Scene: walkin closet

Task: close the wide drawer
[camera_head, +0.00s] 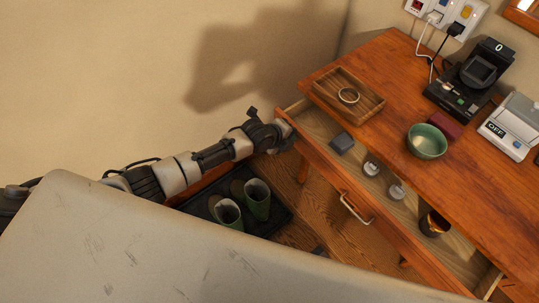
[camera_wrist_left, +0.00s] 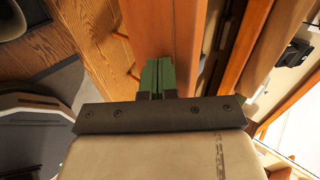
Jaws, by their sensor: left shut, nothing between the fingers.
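The wide drawer (camera_head: 322,172) is a wooden drawer under the desk top, and it stands pulled out with its inside showing. Its metal handle (camera_head: 355,208) is on the middle of the front panel. My left gripper (camera_head: 286,136) is at the left end of the drawer front, away from the handle. In the left wrist view its green fingers (camera_wrist_left: 157,76) are shut and empty, against or just in front of the wooden front panel (camera_wrist_left: 160,25); I cannot tell whether they touch. My right gripper is not in view.
On the desk are a wooden tray (camera_head: 330,92), a green bowl (camera_head: 427,142) and devices. Green boots (camera_head: 257,200) stand on a black tray below my arm.

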